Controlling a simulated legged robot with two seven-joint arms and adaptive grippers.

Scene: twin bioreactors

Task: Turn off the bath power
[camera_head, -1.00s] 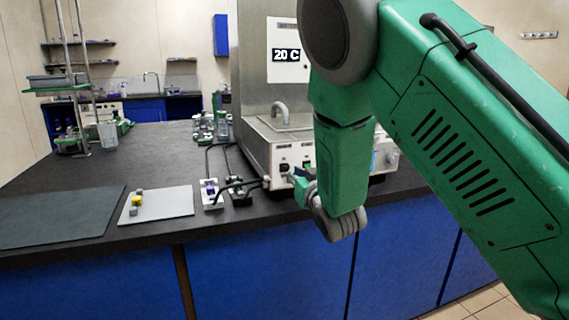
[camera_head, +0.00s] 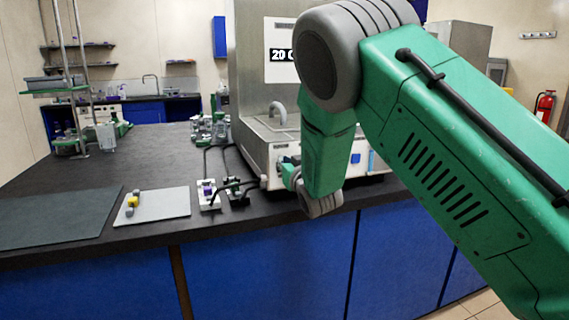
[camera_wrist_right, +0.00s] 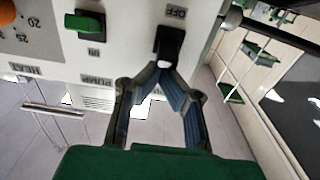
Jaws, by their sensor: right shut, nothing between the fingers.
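The steel bath (camera_head: 262,158) stands on the dark bench, with a 20 C display (camera_head: 282,55) above it. In the right wrist view, its pale front panel (camera_wrist_right: 125,20) carries a black switch (camera_wrist_right: 169,42) beside an OFF label and a green switch (camera_wrist_right: 84,22) to the left. My right gripper (camera_wrist_right: 160,72) is shut and empty, its fingertips at the lower end of the black switch. I cannot tell whether they touch it. In the head view, my right gripper (camera_head: 288,168) is at the bath's front, partly hidden by my wrist. My left gripper is not in view.
Small devices with cables (camera_head: 208,194) stand left of the bath. A light grey mat (camera_head: 165,207) with a small yellow and grey item and a dark mat (camera_head: 50,215) lie farther left. An orange knob (camera_wrist_right: 6,12) is on the panel.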

